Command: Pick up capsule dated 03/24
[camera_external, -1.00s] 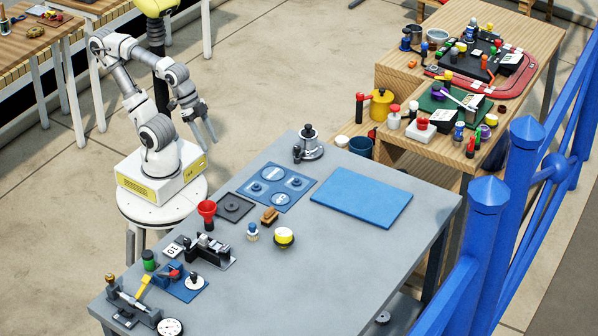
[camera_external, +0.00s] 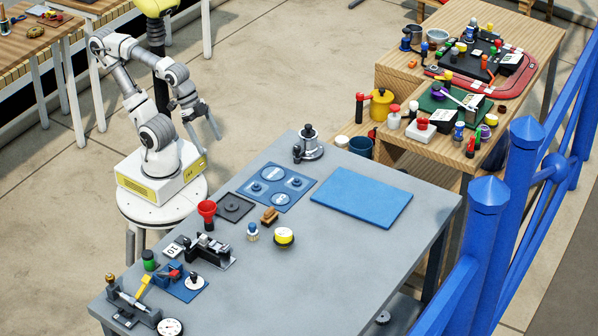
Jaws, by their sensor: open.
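My gripper (camera_external: 206,126) hangs in the air beside the far left edge of the grey table, open and empty, pointing down. It is apart from everything on the table. No date 03/24 can be read on any object at this size. I cannot tell which object is the capsule.
The grey table (camera_external: 340,262) holds a blue mat (camera_external: 361,198), a blue tray with round parts (camera_external: 277,187), a metal pot (camera_external: 309,144), a red funnel cup (camera_external: 207,210) and a black fixture (camera_external: 207,250). Its right front is clear. A crowded wooden table (camera_external: 538,50) stands behind.

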